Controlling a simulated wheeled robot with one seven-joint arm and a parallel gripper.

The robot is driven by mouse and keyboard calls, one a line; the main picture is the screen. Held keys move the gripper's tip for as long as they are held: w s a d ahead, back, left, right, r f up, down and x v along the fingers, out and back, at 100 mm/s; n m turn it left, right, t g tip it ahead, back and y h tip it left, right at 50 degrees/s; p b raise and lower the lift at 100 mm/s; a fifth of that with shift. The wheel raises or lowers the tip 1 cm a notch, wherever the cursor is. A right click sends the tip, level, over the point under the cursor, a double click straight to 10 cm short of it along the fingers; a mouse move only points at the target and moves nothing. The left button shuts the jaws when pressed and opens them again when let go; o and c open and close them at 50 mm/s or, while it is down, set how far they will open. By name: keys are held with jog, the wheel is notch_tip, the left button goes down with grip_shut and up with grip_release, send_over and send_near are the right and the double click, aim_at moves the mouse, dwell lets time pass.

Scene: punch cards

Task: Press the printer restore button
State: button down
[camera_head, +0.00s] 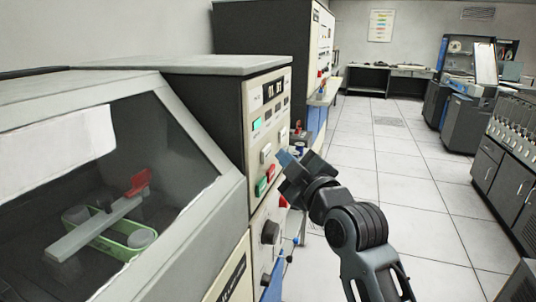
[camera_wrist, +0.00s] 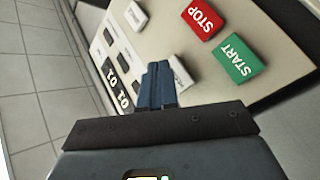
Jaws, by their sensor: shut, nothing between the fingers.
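The printer's cream control panel (camera_head: 271,142) faces right, on the cabinet at centre-left. It carries a green START button (camera_wrist: 238,57), a red STOP button (camera_wrist: 203,18) and two white buttons. One white button (camera_wrist: 181,73) is partly covered by my fingers in the wrist view; in the head view it is the left one (camera_head: 266,153). The other white button (camera_wrist: 136,16) also shows in the head view (camera_head: 283,134). I cannot read a restore label on either. My gripper (camera_wrist: 160,72) is shut and empty, its blue-grey fingertips close to the panel; whether they touch is unclear.
A slanted glass cover (camera_head: 190,165) stands at left. A black knob (camera_head: 270,232) sits on the lower panel. The tiled aisle (camera_head: 440,195) to the right is open, with grey cabinets (camera_head: 510,165) along its far side.

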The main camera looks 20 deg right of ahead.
jog(key=s+d+b, duration=0.1)
jog(key=d, duration=0.1)
jog(key=s+d, duration=0.2)
jog(key=shift+b, duration=0.4)
dwell(0.5)
jog(key=s+f+m+g+h, duration=0.25)
jog(key=s+f+m, duration=0.45)
jog(key=s+f, duration=1.4)
jog(key=s+r+m, duration=0.2)
jog(key=s, duration=1.1)
jog(key=s+a+r+m+g, duration=0.1)
jog(key=s+m, duration=0.1)
jog(key=s, duration=1.2)
jog(key=shift+r, duration=0.4)
